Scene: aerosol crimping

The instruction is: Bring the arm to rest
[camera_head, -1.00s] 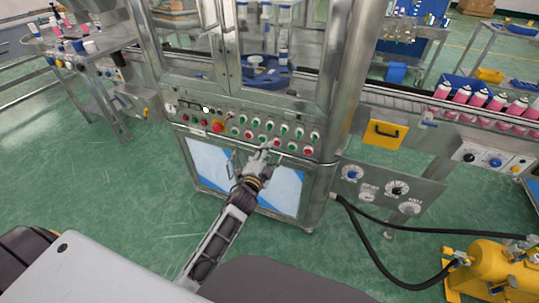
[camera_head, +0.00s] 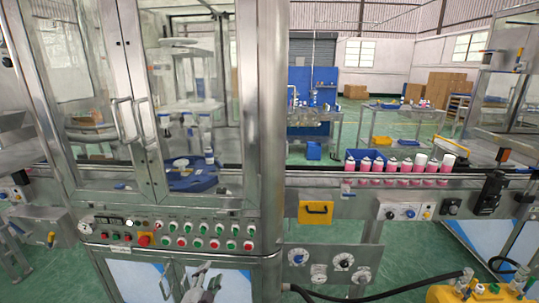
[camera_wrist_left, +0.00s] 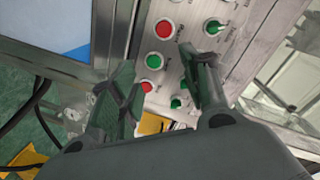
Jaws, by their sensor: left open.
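My left gripper (camera_head: 203,273) shows at the bottom of the head view, in front of the crimping machine's lower cabinet and below its button panel (camera_head: 120,228). In the left wrist view its two fingers (camera_wrist_left: 160,85) are apart with nothing between them. Red and green buttons of the panel (camera_wrist_left: 165,29) show beyond and between the fingers; I cannot tell from this how large the gap to the panel is. My right gripper is in neither view.
The machine's glazed cabinet (camera_head: 145,130) stands ahead. Pink cans (camera_head: 404,170) line the conveyor (camera_head: 330,181) at right. A yellow pump (camera_head: 450,294) with a black hose stands at lower right. Green floor (camera_head: 341,235) shows below the conveyor.

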